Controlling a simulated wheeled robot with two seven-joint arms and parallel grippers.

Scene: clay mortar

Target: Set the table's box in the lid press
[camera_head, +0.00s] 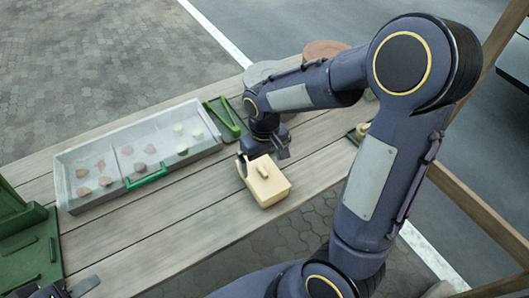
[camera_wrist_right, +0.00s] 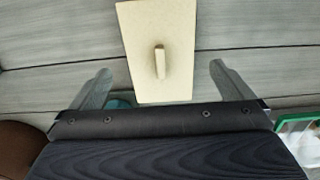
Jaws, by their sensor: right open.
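A cream box (camera_head: 267,185) with a raised bar handle on its lid sits on the plank table (camera_head: 165,232) near its front edge. It also shows in the right wrist view (camera_wrist_right: 146,25). My right gripper (camera_head: 263,158) is open at the box's far side. In the right wrist view its two fingers (camera_wrist_right: 162,80) stand either side of the box's near end, with gaps on both sides. A green stand (camera_head: 28,245) at the left edge may be the lid press; it is cut off. My left gripper (camera_head: 82,288) barely shows at the bottom left, its jaws unclear.
A grey divided tray (camera_head: 62,172) with a green handle holds several reddish and pale green pieces. A green holder (camera_head: 224,118) stands right of it. Round grey (camera_head: 268,72) and brown (camera_head: 325,48) tops stand behind my right arm. Bare planks lie between stand and box.

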